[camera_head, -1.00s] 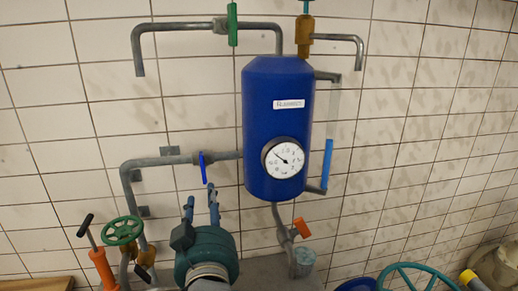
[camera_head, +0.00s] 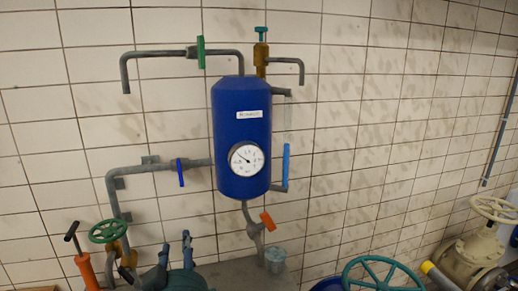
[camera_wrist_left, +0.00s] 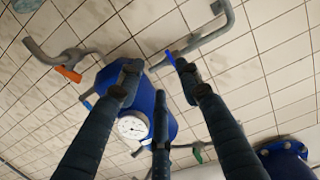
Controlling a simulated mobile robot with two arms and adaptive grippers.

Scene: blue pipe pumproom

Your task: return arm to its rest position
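My left gripper (camera_head: 176,244) is at the bottom of the head view, left of the blue tank, with its lower part cut off by the frame edge. In the left wrist view its three dark fingers (camera_wrist_left: 158,78) are spread apart with nothing between them, so it is open and empty. The blue tank (camera_head: 241,105) with its round white gauge (camera_head: 246,159) hangs on the wall. It appears behind the fingers in the wrist view (camera_wrist_left: 163,124), partly hidden by them. My right gripper is not in view.
Grey pipes with a blue-handled valve (camera_head: 180,173), a green handle (camera_head: 200,52) and an orange handle (camera_head: 268,221) run beside the tank. A green handwheel (camera_head: 109,231) and an orange lever (camera_head: 87,271) stand left of the gripper. A teal handwheel (camera_head: 383,273) is at lower right.

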